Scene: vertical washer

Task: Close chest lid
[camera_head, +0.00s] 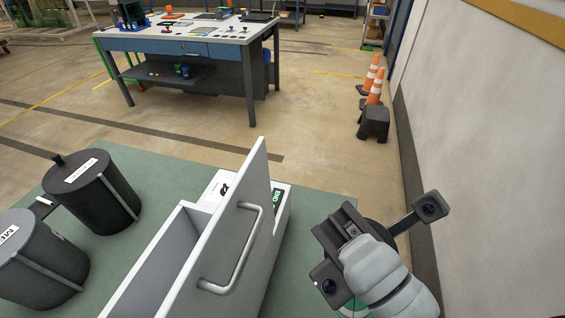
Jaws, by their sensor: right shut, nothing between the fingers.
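The white-grey chest (283,212) stands in the lower middle, with a label and a small display on its far end. Its lid (228,222) is open and stands nearly upright, edge pointing up. A curved bar handle (240,255) is on the lid's right face. The chest's open inside shows to the left of the lid. My right gripper (338,228) is to the right of the lid and chest, apart from the handle, shut and empty. Its fingertips are largely hidden by its own body. My left gripper is not in view.
Two dark cylindrical tanks (93,191) stand left of the chest on the green floor mat (150,165). A workbench (190,42) with small items is at the back. Orange cones (374,88) and a dark stool (373,122) stand near the right wall (480,110).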

